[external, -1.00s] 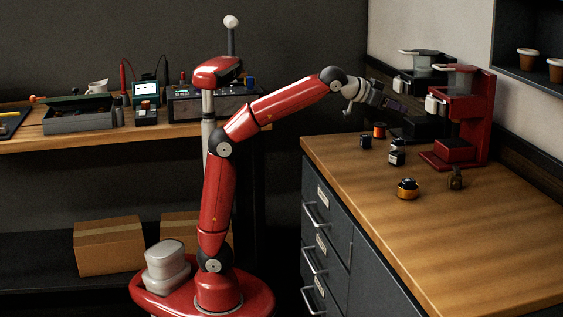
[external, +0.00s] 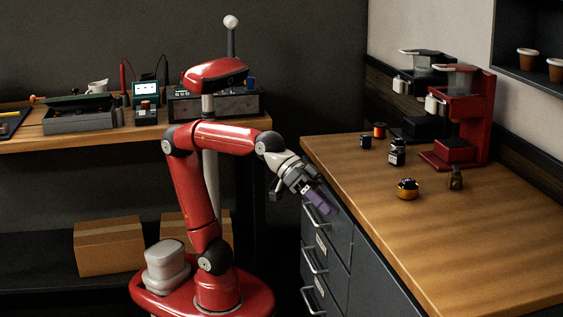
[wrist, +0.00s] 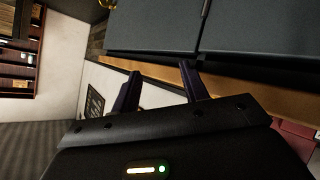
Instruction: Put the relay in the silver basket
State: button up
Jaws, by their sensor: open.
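My gripper (external: 326,204) is at the left front edge of the wooden counter, angled down beside the drawer fronts. In the wrist view its two dark purple fingers (wrist: 160,88) stand apart with nothing between them. Several small dark parts stand on the counter: one at the back left (external: 366,142), a dark part with a pale label (external: 397,157), and a dark brown part (external: 456,178) near the red machine. I cannot tell which of them is the relay. I cannot make out a silver basket in either view.
An orange and black spool (external: 379,131) and a round orange part with a black top (external: 407,188) stand on the counter (external: 480,235). A red brewer (external: 470,115) and a black brewer (external: 425,75) stand behind. The counter's front right is clear. Drawers (external: 325,245) are below.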

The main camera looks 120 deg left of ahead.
jog(key=s+a+f+m+g+y, duration=0.1)
jog(key=s+a+f+m+g, duration=0.1)
jog(key=s+f, duration=0.7)
jog(key=s+a+f+m+g+y, duration=0.1)
jog(key=s+a+f+g, duration=0.3)
jog(key=s+f, duration=0.6)
notch_tip(320, 180, down, 4)
jog(key=shift+s+a+r+m, duration=0.25)
jog(key=shift+a+m, duration=0.15)
jog(key=shift+a, duration=0.35)
